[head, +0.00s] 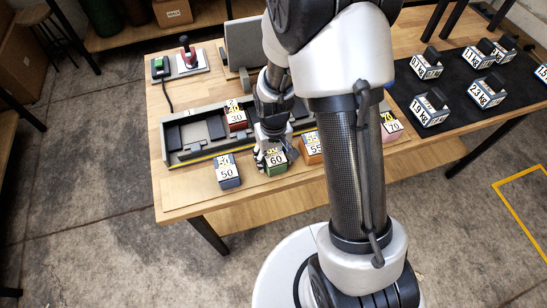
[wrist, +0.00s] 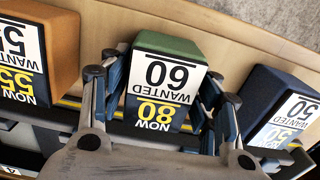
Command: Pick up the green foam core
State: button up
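The green foam core (wrist: 168,46) is a block with a white label reading 60 wanted and a black one reading 80 now. In the head view the green core (head: 276,168) sits at the front of the wooden table, partly hidden by my gripper (head: 268,158). In the wrist view my gripper (wrist: 165,92) is spread open, one finger on each side of the core. The fingers are close to its sides; I cannot tell whether they touch it.
A blue-grey block marked 50 (head: 228,172) and an orange block marked 55 (head: 312,146) stand on either side. A red block (head: 236,118) sits in the grey fixture behind. Labelled weights lie on the black mat (head: 458,92) at right.

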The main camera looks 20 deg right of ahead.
jog(key=c, duration=0.7)
